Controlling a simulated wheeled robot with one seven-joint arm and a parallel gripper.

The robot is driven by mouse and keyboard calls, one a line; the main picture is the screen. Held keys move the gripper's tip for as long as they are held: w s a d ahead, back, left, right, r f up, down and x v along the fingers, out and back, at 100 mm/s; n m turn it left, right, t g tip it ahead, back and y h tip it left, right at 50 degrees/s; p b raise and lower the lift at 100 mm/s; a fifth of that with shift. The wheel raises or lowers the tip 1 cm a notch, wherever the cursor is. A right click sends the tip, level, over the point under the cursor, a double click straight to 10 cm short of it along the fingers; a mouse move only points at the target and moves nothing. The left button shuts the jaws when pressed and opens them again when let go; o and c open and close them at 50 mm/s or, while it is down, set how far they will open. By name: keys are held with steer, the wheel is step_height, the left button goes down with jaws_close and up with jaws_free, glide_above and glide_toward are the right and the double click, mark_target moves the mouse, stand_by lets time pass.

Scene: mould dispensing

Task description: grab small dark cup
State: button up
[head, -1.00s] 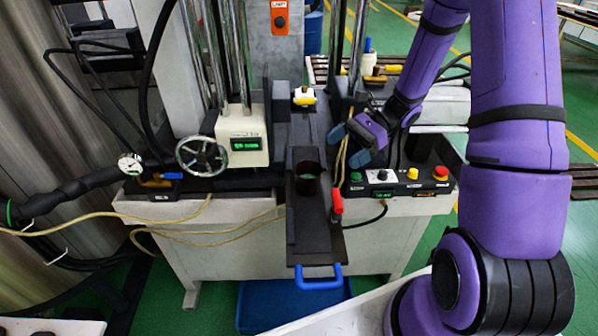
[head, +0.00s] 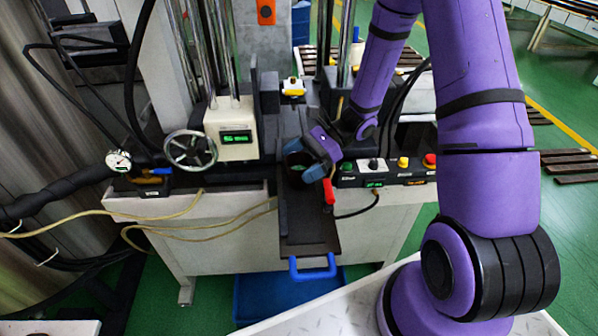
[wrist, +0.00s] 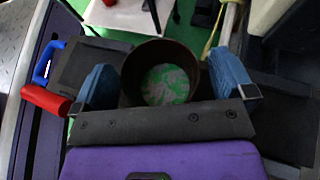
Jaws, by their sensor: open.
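The small dark cup (head: 295,160) stands upright on a dark sliding plate (head: 308,225) with a blue handle. The wrist view shows the cup (wrist: 160,54) from above, with green and pinkish-white material at its bottom. My gripper (head: 308,160) is at the cup in the head view and hides part of it. In the wrist view the blue fingers of my gripper (wrist: 159,88) are open, one on each side of the cup. A small gap shows at the left finger; I cannot tell whether the right finger touches.
A red-handled lever (head: 328,191) stands close to the plate's right side. A button box (head: 385,172) is to the right. A gauge box (head: 234,130) and handwheel (head: 190,149) are to the left. Yellow hoses (head: 200,229) hang in front.

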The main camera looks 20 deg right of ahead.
steer(key=shift+a+f, duration=0.15)
steer(key=shift+a, duration=0.1)
steer(key=c, duration=1)
